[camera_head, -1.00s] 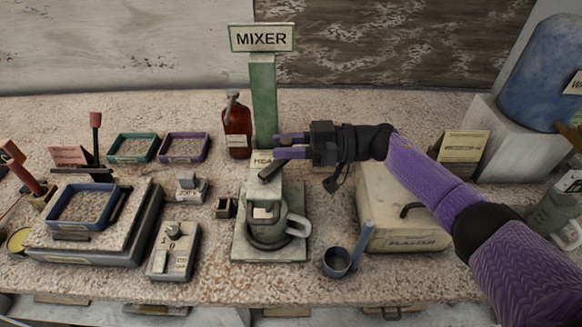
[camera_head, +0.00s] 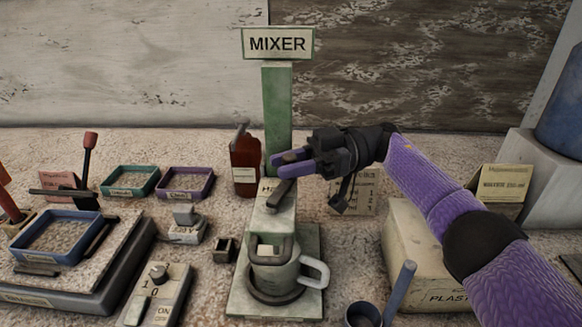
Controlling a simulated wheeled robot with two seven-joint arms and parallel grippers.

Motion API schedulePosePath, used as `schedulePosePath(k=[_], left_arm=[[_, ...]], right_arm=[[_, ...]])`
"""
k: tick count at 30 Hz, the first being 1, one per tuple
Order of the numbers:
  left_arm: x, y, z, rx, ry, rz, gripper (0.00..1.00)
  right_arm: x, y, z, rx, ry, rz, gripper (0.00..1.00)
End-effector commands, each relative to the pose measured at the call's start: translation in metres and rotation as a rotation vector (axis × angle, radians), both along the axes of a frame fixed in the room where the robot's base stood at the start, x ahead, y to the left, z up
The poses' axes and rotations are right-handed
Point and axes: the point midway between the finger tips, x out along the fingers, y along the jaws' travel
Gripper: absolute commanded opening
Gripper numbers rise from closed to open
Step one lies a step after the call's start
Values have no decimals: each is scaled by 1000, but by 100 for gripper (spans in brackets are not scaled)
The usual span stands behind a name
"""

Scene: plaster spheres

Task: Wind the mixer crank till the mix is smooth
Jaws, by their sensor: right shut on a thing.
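The mixer stands at the centre, with a green post (camera_head: 277,100) under a MIXER sign (camera_head: 278,44). Its pale head (camera_head: 270,218) carries a dark crank (camera_head: 280,195) on top. A grey mixing cup (camera_head: 276,276) with a pale handle on its right stands on the mixer base (camera_head: 236,300). The mix inside the cup is hidden from view. My right gripper (camera_head: 288,164) reaches in from the right with purple fingers, shut on the crank's handle above the head. The grip is partly hidden by the fingers. My left gripper is not in view.
A brown bottle (camera_head: 244,165) stands close behind the mixer. A plaster box (camera_head: 410,250) and a blue-handled scoop (camera_head: 398,290) are at right. A scale with a blue tray (camera_head: 20,245), small trays and an ON switch box (camera_head: 150,300) are at left.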

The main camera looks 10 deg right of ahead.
Motion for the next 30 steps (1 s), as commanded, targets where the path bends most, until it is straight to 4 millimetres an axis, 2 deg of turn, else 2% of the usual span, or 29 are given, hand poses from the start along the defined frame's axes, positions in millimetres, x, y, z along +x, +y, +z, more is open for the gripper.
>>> schedulePosePath(k=[6,7,11,26,30], left_arm=[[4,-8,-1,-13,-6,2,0],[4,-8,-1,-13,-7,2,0],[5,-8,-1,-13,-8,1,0],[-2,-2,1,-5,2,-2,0],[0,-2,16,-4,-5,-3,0]], right_arm=[[0,1,-1,-3,2,2,0],[0,1,-1,-3,2,2,38],[0,0,-1,-2,1,1,65],[0,0,1,1,-2,-3,66],[-2,-1,7,1,-2,-32,66]])
